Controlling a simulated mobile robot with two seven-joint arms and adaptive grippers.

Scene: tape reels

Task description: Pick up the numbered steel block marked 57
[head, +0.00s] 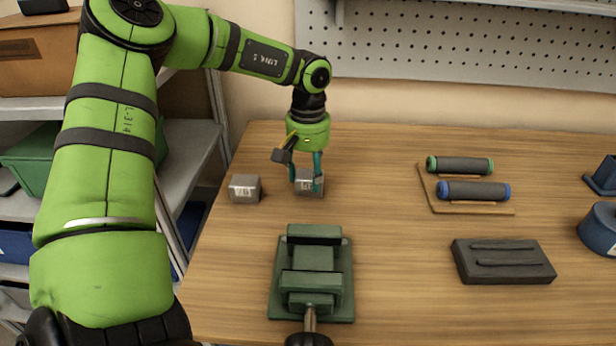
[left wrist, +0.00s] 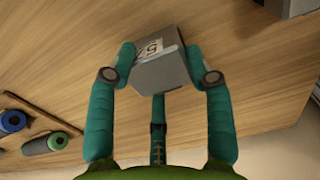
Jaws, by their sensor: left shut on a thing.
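The steel block marked 57 (head: 309,183) is a small grey cube with a pale label. In the left wrist view the block (left wrist: 165,72) shows its label, tilted in the picture, between my teal fingers. My left gripper (head: 306,178) points down and is shut on it, one finger on each side. I cannot tell whether the block touches the table. A second grey steel block (head: 244,188) stands to the left on the table, its mark too small to read; part of a block (left wrist: 294,6) shows in the left wrist view. My right gripper is not in view.
A green vise (head: 312,290) stands nearer on the wooden table (head: 385,250). A board with green-ended (head: 460,165) and blue-ended rollers (head: 473,191), a dark grooved block (head: 503,261) and a blue round thing (head: 600,229) are to the right. A pegboard (head: 470,40) hangs behind.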

